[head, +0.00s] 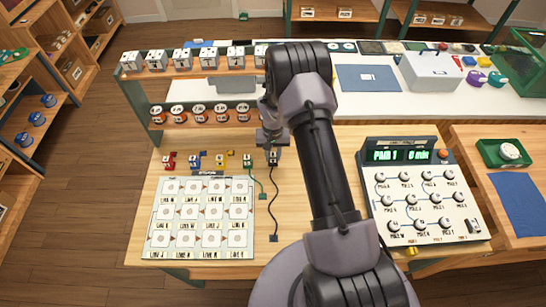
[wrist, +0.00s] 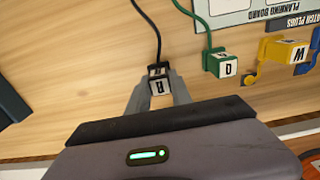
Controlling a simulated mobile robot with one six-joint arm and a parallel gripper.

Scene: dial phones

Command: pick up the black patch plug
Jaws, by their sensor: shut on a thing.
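The black patch plug (wrist: 158,84) has a white label on its face and a black cord running up out of the wrist view. My gripper (wrist: 160,92) is shut on it, one grey finger on each side. In the head view the black plug (head: 273,158) shows just below my gripper (head: 271,146), at the right end of the plug row. Its cord runs toward the front of the wooden table. I cannot tell whether the plug still touches the wood.
The green plug (wrist: 222,65) is close beside it, with the yellow plug (wrist: 285,52) further on. Blue (head: 194,160) and red (head: 169,161) plugs stand further left. A planning board (head: 202,252) lies in front; the dial panel (head: 405,238) is at right. A shelf of dials (head: 180,130) stands behind.

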